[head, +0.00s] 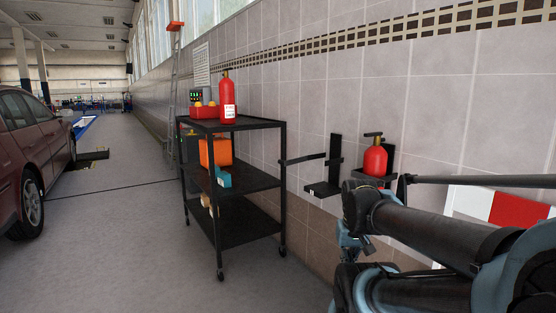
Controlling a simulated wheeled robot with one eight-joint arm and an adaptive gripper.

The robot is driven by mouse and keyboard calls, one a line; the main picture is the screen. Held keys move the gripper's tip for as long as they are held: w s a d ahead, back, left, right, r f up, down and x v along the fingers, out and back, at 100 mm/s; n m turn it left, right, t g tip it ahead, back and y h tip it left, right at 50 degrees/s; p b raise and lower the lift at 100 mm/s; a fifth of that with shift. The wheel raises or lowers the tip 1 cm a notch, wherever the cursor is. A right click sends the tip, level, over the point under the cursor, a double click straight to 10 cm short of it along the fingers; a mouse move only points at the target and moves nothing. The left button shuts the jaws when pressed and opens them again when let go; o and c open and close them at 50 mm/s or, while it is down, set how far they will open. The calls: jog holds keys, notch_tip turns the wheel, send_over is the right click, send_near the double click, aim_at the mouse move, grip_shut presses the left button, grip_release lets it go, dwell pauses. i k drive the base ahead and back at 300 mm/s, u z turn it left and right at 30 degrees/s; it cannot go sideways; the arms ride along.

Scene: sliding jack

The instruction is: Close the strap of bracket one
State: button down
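Two black brackets are on the tiled wall. The left bracket (335,150) is empty, with a small shelf (322,189) at its foot and a pale mark too small to read. Its thin black strap (302,159) sticks out to the left, swung open. The right bracket (389,158) holds a red extinguisher (375,161) upright; its strap cannot be made out clearly. I cannot read which bracket is number one. My gripper (350,240) seems to be the bluish part below the shelf, apart from the brackets; my arm hides most of it and its fingers are unclear.
A black cart (240,188) stands left of the brackets, near the open strap. Another red extinguisher (227,98) stands on its top, with an orange box (215,152) below. A ladder (173,90) leans behind. A red-and-white panel (490,207) is at right.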

aim_at(298, 160)
jog(key=i, duration=1)
